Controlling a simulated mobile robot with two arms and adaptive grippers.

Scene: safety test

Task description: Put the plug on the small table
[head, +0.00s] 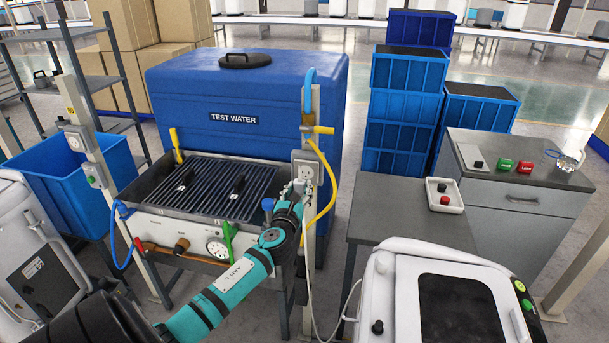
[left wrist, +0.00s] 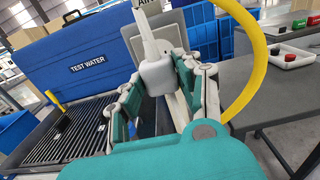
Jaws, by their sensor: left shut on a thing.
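My left gripper (head: 297,190) is in front of the outlet (head: 308,167) on the post by the blue tank. In the left wrist view, the left gripper (left wrist: 160,95) is shut on a pale grey plug (left wrist: 157,77) between its fingers. A narrow white part rises from the plug's body. The outlet's plate is close behind it; I cannot tell whether the plug touches the outlet. The small grey table (head: 385,207) stands to the right of the gripper, and also shows in the left wrist view (left wrist: 285,92). My right gripper is out of view.
A white tray (head: 444,207) with a red and a black knob sits on the small table; its left part is clear. A yellow hose (head: 331,190) curves beside the post. A white machine (head: 430,265) stands in front of the table. A grill basin (head: 215,190) lies left.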

